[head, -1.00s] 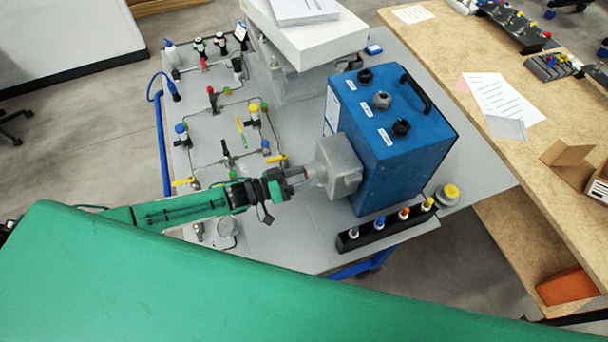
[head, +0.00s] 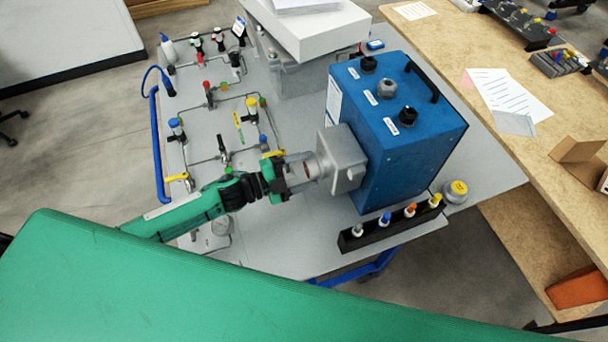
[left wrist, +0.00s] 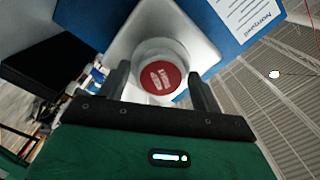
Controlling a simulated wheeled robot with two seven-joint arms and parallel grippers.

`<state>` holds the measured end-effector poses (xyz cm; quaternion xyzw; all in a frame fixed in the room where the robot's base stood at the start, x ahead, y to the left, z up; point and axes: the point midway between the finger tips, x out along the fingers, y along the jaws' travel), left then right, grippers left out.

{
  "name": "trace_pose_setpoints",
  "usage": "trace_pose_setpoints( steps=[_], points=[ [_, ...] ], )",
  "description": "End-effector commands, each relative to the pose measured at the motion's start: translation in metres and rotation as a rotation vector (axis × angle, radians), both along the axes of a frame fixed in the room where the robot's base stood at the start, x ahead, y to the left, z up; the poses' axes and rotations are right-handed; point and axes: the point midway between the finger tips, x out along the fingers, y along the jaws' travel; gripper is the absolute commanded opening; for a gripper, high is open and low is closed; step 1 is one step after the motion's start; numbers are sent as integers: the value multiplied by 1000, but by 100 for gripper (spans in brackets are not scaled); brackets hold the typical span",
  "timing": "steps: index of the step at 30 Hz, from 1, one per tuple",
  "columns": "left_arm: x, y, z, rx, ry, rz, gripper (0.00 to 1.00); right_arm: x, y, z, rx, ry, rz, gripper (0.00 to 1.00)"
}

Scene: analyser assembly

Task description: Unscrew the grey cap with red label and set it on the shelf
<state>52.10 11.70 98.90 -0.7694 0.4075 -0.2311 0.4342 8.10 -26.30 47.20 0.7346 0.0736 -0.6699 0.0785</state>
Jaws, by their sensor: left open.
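The grey cap with a red label (left wrist: 160,76) is at the end of a grey housing (head: 343,160) on the left side of the blue analyser box (head: 405,130). In the left wrist view the round red label faces the camera between my two dark fingers. My left gripper (head: 303,168) is open, with its fingertips close to the cap, one finger on each side of it. I cannot tell whether the fingers touch the cap. The cap is partly hidden by the gripper in the head view. My right gripper is not in view.
A black rack (head: 390,226) with several small bottles and a yellow-topped pot (head: 456,191) stand in front of the box. Tubing and valves (head: 222,147) cover the panel at left. A white block (head: 305,30) stands behind. A wooden bench (head: 490,110) is at right.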

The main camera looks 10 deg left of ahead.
Motion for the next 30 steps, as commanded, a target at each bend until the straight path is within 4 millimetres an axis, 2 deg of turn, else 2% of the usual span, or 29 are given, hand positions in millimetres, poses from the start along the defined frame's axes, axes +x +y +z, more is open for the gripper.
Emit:
trace_pose_setpoints(
  steps=[1,3,9,17,20,24,30],
  points=[
    [-1,0,-7,47,-72,0,66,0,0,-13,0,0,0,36],
    [-1,0,-7,126,-188,0,66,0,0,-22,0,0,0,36],
    [-1,-1,-4,283,-419,0,66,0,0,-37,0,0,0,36],
    [-1,-1,0,300,-444,0,66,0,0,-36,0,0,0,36],
    [-1,-1,0,299,-442,0,50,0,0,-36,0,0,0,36],
    [-1,-1,-1,299,-441,0,23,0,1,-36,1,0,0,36],
    [-1,0,3,251,-367,0,21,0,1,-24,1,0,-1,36]
  ],
)
